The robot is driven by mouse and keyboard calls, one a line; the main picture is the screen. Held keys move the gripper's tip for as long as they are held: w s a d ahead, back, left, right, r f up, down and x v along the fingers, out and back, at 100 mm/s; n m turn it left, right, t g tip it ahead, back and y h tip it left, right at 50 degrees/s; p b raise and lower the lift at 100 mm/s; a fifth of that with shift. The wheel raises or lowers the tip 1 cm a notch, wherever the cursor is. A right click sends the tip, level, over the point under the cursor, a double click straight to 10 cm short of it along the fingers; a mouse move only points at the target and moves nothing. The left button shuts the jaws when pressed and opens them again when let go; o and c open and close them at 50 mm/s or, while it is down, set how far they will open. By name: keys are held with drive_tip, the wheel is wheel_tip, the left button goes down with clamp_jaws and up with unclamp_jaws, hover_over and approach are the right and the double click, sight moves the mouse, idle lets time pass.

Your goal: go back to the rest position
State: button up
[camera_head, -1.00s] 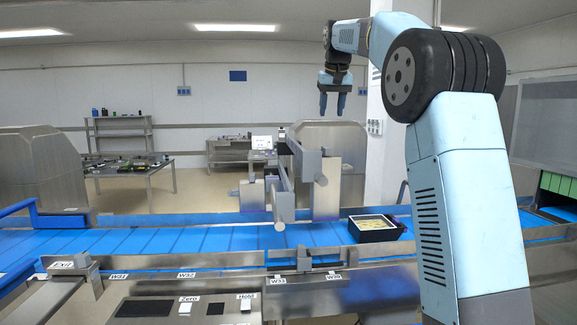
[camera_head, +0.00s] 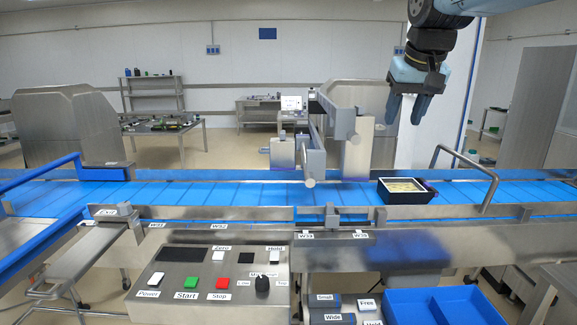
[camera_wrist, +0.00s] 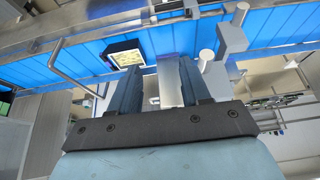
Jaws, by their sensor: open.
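My gripper (camera_head: 405,108) hangs at the upper right of the head view, fingers pointing down, open and empty. It is high above the belt and apart from everything. In the wrist view my gripper (camera_wrist: 180,80) shows its two blue-grey fingers spread, with nothing between them. A black tray (camera_head: 408,197) with pale yellow contents sits on the blue conveyor (camera_head: 230,196), below my gripper. The tray also shows in the wrist view (camera_wrist: 110,65), left of the fingers and beyond them.
A control panel (camera_head: 207,300) with green, red and white buttons stands at the front. Blue bins (camera_head: 470,305) are at the lower right. Metal posts with an arm (camera_head: 312,150) rise over the belt. A curved metal rail (camera_head: 490,165) stands at the right.

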drive_tip(key=s+f, duration=1.5)
drive_tip(key=s, duration=0.1)
drive_tip(key=shift+s+f, duration=0.25)
drive_tip(key=shift+s+d, duration=0.1)
drive_tip(key=shift+d, duration=0.05)
